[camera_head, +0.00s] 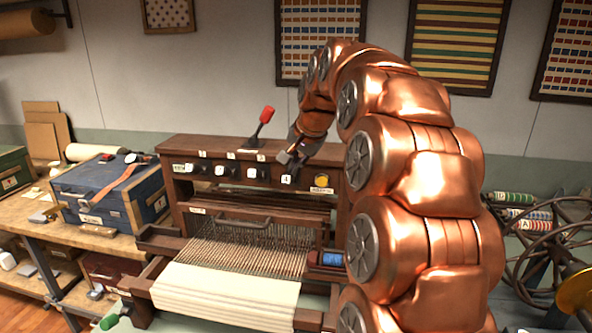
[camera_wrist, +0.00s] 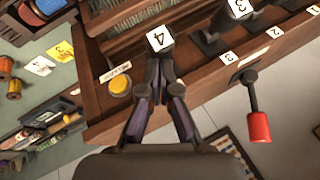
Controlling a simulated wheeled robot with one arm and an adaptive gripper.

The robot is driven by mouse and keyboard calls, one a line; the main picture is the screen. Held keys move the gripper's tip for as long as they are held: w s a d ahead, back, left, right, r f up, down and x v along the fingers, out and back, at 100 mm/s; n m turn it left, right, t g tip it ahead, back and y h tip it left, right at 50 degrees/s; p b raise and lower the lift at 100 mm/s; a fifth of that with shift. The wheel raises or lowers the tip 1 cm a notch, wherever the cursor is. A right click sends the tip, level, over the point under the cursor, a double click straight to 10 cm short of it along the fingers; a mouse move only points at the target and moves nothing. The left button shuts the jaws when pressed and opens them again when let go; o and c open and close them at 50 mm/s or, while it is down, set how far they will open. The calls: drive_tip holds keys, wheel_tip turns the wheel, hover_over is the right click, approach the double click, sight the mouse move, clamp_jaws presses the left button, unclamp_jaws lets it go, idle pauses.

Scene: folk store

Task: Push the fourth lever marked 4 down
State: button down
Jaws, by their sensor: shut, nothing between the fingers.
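The loom (camera_head: 240,150) stands in the middle of the head view, with a row of dark levers with white tags along its upper front. The fourth lever's white tag marked 4 (camera_head: 287,179) sits near the right end of the row; it also shows in the wrist view (camera_wrist: 158,40). My gripper (camera_head: 290,156) is shut and empty, just above that lever. In the wrist view my gripper's tips (camera_wrist: 159,88) are right by the lever; I cannot tell whether they touch. The lever marked 3 (camera_wrist: 238,8) is beside it, partly cut off.
A lever with a red knob (camera_head: 267,115) rises from the top beam, close to my gripper; it also shows in the wrist view (camera_wrist: 257,126). A yellow button (camera_wrist: 119,84) is beside lever 4. A blue case (camera_head: 110,190) stands on the left bench.

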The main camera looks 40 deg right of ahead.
drive_tip(key=f+t+b, duration=0.1)
drive_tip(key=b, duration=0.1)
drive_tip(key=s+a+f+h+b, duration=0.1)
drive_tip(key=b, duration=0.2)
drive_tip(key=shift+a+f+t+h+b, duration=0.1)
drive_tip(key=shift+f+t+h+b, duration=0.1)
drive_tip(key=shift+t+h+b, duration=0.15)
drive_tip(key=f+t+h+b, duration=0.1)
drive_tip(key=b, duration=0.3)
drive_tip(key=f+n+t+h+b, duration=0.1)
drive_tip(key=f+t+h+b, duration=0.1)
drive_tip(key=b, duration=0.2)
drive_tip(key=s+a+f+n+t+h+b, duration=0.1)
drive_tip(key=f+t+b, duration=0.1)
drive_tip(key=b, duration=0.2)
drive_tip(key=shift+a+h+b, duration=0.1)
drive_tip(key=shift+h+b, duration=0.15)
drive_tip(key=shift+b, duration=0.15)
drive_tip(key=shift+f+b, duration=0.25)
drive_tip(key=shift+b, duration=0.1)
